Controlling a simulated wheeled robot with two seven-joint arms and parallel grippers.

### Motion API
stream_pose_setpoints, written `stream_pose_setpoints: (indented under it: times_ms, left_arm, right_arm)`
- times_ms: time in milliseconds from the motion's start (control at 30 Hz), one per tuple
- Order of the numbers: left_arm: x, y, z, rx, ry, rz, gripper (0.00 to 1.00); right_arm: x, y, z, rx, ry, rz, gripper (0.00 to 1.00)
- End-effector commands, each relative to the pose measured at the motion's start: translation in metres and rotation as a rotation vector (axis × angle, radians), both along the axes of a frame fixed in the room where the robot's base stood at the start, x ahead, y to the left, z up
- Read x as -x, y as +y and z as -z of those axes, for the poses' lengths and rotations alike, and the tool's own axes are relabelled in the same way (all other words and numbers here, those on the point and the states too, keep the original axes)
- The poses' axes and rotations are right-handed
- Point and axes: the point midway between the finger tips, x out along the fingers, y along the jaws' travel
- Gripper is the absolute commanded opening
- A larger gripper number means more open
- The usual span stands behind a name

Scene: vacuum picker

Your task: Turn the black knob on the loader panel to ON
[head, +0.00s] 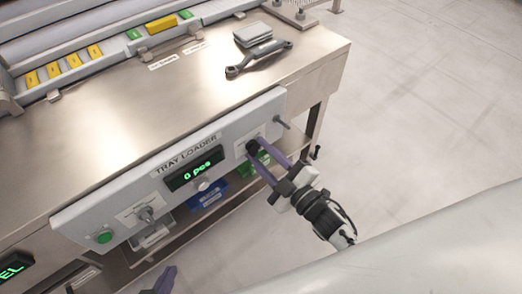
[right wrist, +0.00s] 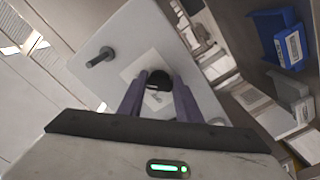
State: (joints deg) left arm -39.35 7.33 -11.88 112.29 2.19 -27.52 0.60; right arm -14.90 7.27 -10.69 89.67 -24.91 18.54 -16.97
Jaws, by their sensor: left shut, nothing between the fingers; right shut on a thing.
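The loader panel (head: 225,130) is a light grey sloped front marked TRAY LOADER, with a display (head: 194,169) reading 0 pcs. The black knob (head: 252,147) is near its right end, over a white label. My right gripper (head: 258,160) is shut on the knob, its purple fingers on either side. In the right wrist view the black knob (right wrist: 159,79) sits between the fingertips (right wrist: 158,88), partly hidden by them. I cannot read which mark the knob points to. My left gripper (head: 166,281) is shut and empty at the bottom edge, only partly in view.
A grey peg (head: 282,122) sticks out right of the knob. A grey selector (head: 147,213), a silver knob (head: 203,184) and a green button (head: 103,237) are further left. A dark wrench-like tool (head: 258,60) lies on the metal top. Blue and green bins stand below. Floor at right is clear.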

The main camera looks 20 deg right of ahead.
Motion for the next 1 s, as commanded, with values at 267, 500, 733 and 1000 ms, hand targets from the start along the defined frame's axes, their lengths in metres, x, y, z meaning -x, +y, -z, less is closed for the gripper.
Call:
stream_pose_setpoints:
  times_ms: [267,500,733,1000]
  left_arm:
    - [0.0016,0.0023,0.0015,-0.005,0.004,0.001,0.00]
    - [0.0006,0.0023,0.0000,-0.004,0.000,0.000,0.00]
    - [-0.0011,0.0020,-0.0026,-0.003,-0.005,0.000,0.00]
    - [-0.0014,0.0017,-0.0034,-0.002,-0.007,0.000,0.00]
  right_arm:
    - [0.0002,-0.0005,0.0007,-0.016,0.006,0.001,0.09]
    - [0.0003,-0.0004,0.0007,-0.017,0.007,0.001,0.35]
    - [0.0002,-0.0002,0.0006,-0.014,0.006,0.001,0.50]
    - [0.0085,-0.0031,0.0013,-0.013,0.008,0.000,0.50]
